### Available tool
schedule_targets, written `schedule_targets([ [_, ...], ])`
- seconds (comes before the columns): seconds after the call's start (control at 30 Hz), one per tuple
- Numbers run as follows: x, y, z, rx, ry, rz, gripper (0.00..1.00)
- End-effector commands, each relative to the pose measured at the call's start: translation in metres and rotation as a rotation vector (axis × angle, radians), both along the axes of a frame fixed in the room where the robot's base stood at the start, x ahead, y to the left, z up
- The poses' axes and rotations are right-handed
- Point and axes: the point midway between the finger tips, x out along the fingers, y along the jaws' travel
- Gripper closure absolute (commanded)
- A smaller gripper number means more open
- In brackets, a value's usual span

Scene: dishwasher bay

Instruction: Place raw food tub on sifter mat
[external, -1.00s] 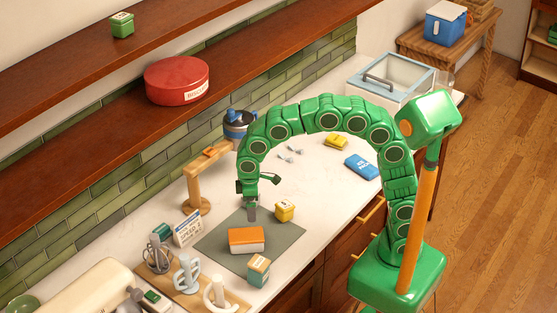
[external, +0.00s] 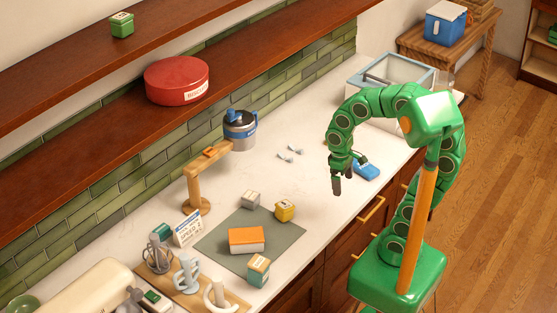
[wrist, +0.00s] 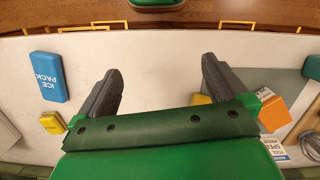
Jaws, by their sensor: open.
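A grey mat (external: 215,248) lies on the counter; it also shows at the right of the wrist view (wrist: 292,85). An orange-topped box (external: 246,240) lies on it. A small grey-white box (external: 250,199) stands at the mat's back edge, and a yellow tub (external: 285,211) stands at its right edge. I cannot read which of these is the raw food tub. My gripper (external: 337,187) is open and empty above the counter, right of the mat; its spread fingers show in the wrist view (wrist: 160,88).
A blue ice pack (wrist: 48,76) and a yellow item (wrist: 53,122) lie on the counter. Mixer attachments (external: 186,275) stand at the front left. The counter between mat and ice pack is mostly clear.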

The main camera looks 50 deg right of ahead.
Motion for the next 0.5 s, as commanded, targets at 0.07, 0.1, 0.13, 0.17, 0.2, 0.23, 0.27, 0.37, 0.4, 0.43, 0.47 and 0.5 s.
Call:
schedule_targets([
  [0.07, -0.022, -0.015, -0.003, -0.007, 0.002, -0.051, 0.00],
  [0.1, -0.032, -0.020, -0.005, -0.009, 0.007, -0.073, 0.00],
  [0.13, -0.038, -0.024, -0.006, -0.010, 0.008, -0.089, 0.00],
  [0.17, -0.044, -0.026, -0.007, -0.011, 0.008, -0.102, 0.00],
  [0.2, -0.052, -0.030, -0.009, -0.010, 0.010, -0.120, 0.00],
  [0.23, -0.058, -0.032, -0.011, -0.011, 0.014, -0.131, 0.00],
  [0.27, -0.063, -0.034, -0.012, -0.011, 0.017, -0.141, 0.00],
  [0.37, -0.074, -0.038, -0.016, -0.012, 0.023, -0.165, 0.00],
  [0.4, -0.077, -0.038, -0.016, -0.012, 0.023, -0.171, 0.00],
  [0.43, -0.078, -0.039, -0.017, -0.012, 0.023, -0.175, 0.00],
  [0.47, -0.079, -0.039, -0.017, -0.012, 0.024, -0.177, 0.00],
  [0.5, -0.080, -0.040, -0.017, -0.012, 0.024, -0.179, 0.00],
])
